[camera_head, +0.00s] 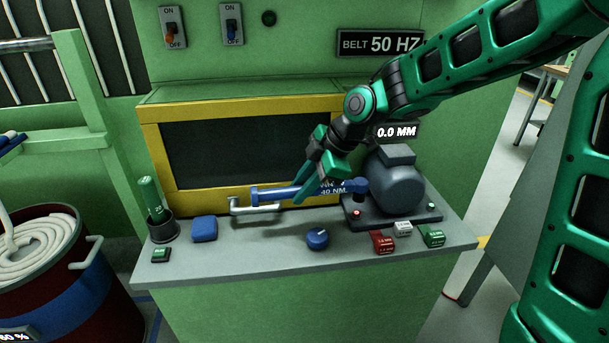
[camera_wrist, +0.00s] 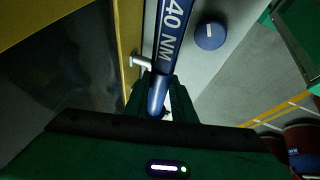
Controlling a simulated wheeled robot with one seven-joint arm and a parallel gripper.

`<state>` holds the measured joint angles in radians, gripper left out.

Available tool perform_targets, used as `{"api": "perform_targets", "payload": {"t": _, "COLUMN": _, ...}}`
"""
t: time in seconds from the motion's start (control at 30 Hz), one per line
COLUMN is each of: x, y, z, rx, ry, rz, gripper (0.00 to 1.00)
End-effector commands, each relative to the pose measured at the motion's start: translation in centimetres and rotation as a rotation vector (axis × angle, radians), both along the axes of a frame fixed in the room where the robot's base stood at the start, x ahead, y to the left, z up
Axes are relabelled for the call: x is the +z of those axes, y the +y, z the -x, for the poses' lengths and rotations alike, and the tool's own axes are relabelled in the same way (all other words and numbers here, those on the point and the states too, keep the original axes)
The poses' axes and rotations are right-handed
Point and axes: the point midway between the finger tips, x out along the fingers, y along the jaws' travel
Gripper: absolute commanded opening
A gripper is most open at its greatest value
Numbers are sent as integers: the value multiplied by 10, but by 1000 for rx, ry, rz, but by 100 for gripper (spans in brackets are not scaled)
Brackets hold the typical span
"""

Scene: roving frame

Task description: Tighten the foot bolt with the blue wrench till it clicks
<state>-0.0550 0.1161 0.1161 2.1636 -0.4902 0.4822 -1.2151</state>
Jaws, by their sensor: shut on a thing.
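The blue wrench (camera_head: 275,192) lies roughly level above the bench, with "40 NM" on its shaft. It also shows in the wrist view (camera_wrist: 174,45), running away between the fingers. My gripper (camera_head: 312,186) is shut on the wrench's shaft. The wrench's head is at the right, by the near left part of the grey motor's (camera_head: 397,184) dark base plate (camera_head: 385,221). The foot bolt is not clearly visible, so I cannot tell whether the head sits on it. A red light shows on the plate. A sign above the motor reads "0.0 MM".
A yellow-framed dark panel (camera_head: 151,150) stands behind the bench (camera_head: 260,262). A light handle (camera_head: 236,206) sits by the wrench's left end.

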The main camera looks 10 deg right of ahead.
Motion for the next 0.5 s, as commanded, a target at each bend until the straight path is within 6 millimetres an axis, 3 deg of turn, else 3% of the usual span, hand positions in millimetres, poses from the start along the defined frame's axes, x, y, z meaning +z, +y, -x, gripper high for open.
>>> {"api": "perform_targets", "payload": {"t": 0.5, "x": 3, "y": -15, "z": -3, "rx": -22, "ry": -4, "rz": -5, "gripper": 0}}
